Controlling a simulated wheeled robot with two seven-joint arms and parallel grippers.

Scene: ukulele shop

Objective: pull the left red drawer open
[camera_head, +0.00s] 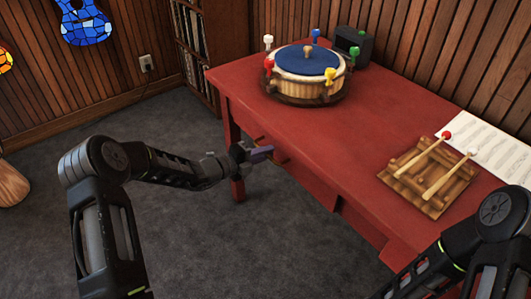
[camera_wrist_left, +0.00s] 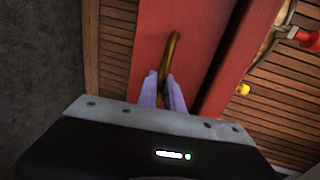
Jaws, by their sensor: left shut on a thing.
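The red desk (camera_head: 310,140) stands ahead of me, and my left gripper (camera_head: 262,153) is low at its front, near the left front leg. In the left wrist view the red drawer front (camera_wrist_left: 148,45) fills the upper middle, with a curved brass handle (camera_wrist_left: 172,52) on it. The purple fingers of my left gripper (camera_wrist_left: 165,95) are shut around the lower part of this handle. In the head view the drawer front is mostly hidden below the desktop edge and behind the gripper. I cannot tell whether it stands out from the desk.
On the desktop are a round drum-like box (camera_head: 305,78) with coloured pegs, a small dark box (camera_head: 355,45), a wooden rack (camera_head: 425,185) with two mallets, and sheet music (camera_head: 490,140). A bookshelf (camera_head: 195,50) stands behind on the left. The grey carpet (camera_head: 210,240) before the desk is clear.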

